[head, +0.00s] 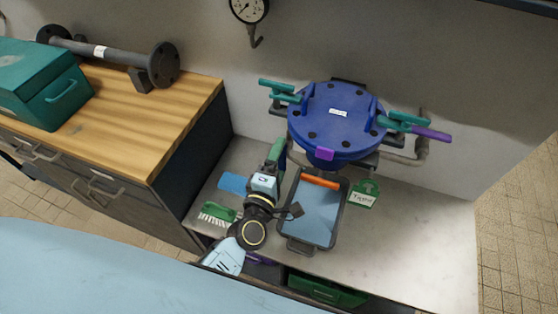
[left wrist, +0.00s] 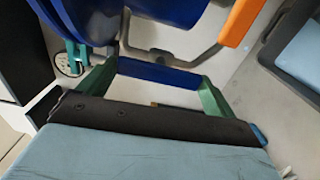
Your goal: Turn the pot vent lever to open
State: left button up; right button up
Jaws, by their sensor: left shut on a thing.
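The pot (head: 337,120) has a blue round lid with dark bolts and stands on the pale bench against the wall. Teal levers (head: 405,121) stick out at its right and upper left, and a purple lever (head: 430,133) at its right. An orange bar (head: 320,182) shows below the pot, and again in the left wrist view (left wrist: 240,20). I cannot tell which is the vent lever. My left gripper (head: 278,150) is at the pot's lower left. In the left wrist view its green fingers are shut on a blue bar (left wrist: 160,73). My right gripper is out of view.
A dark-rimmed tray (head: 301,246) lies below the pot, a green tag (head: 364,195) right of it. A green brush (head: 217,213) and a blue flat piece (head: 233,183) lie left. A wooden counter (head: 170,108) stands at left. The bench's right side is clear.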

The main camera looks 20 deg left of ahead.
pick_arm(q)
jog(key=o, duration=0.7)
jog(key=s, duration=1.3)
jog(key=shift+s+a+b, duration=0.2)
jog(key=shift+b, duration=0.15)
